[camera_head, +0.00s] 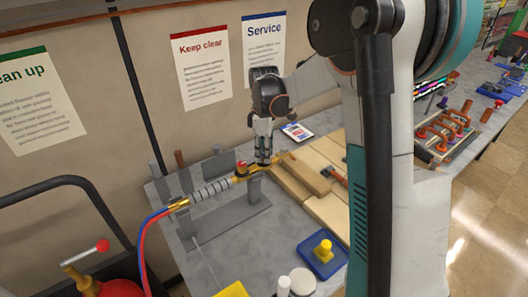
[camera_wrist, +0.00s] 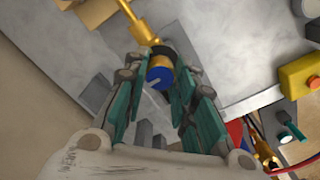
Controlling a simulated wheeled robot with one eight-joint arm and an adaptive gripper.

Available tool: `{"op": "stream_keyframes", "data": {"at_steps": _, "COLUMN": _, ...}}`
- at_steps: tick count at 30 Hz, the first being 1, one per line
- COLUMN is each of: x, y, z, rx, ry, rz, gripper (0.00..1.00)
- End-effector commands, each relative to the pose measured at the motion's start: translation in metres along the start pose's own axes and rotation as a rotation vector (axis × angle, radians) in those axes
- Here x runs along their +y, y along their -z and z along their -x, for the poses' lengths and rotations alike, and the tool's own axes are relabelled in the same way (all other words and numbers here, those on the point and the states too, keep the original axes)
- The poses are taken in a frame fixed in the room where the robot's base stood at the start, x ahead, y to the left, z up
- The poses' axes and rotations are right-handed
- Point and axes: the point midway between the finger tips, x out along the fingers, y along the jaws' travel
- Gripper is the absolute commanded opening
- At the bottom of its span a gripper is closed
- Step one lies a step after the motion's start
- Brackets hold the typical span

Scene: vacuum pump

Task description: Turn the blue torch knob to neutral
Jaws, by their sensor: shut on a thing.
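The brass torch (camera_head: 284,159) lies across a grey stand (camera_head: 255,190) on the workbench, its nozzle pointing right and its grey handle (camera_head: 212,190) to the left. A red knob (camera_head: 241,165) shows on the torch just left of my gripper (camera_head: 263,160). The blue torch knob (camera_wrist: 159,77) shows in the wrist view between my fingertips (camera_wrist: 158,85), with a pale line mark on its face. My gripper is shut on this knob from above. In the head view my fingers hide the blue knob. Whether the knob stands at neutral I cannot tell.
Wooden boards (camera_head: 320,213) lie right of the torch. A blue tray (camera_head: 306,257) with a yellow piece (camera_head: 323,251) stands nearer. Red and blue hoses (camera_head: 145,235) run from the handle over the bench's left edge. Upright grey plates (camera_head: 222,165) stand behind the torch near the wall.

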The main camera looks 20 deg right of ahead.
Motion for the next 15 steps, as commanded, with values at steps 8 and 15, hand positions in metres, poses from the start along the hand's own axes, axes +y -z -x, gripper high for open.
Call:
{"op": "stream_keyframes", "data": {"at_steps": 8, "x": -0.0002, "y": -0.0001, "z": 0.0, "rx": 0.0, "ry": 0.0, "rz": 0.0, "gripper": 0.01}}
{"op": "stream_keyframes", "data": {"at_steps": 15, "x": -0.0001, "y": -0.0001, "z": 0.0, "rx": 0.0, "ry": 0.0, "rz": -0.001, "gripper": 0.46}}
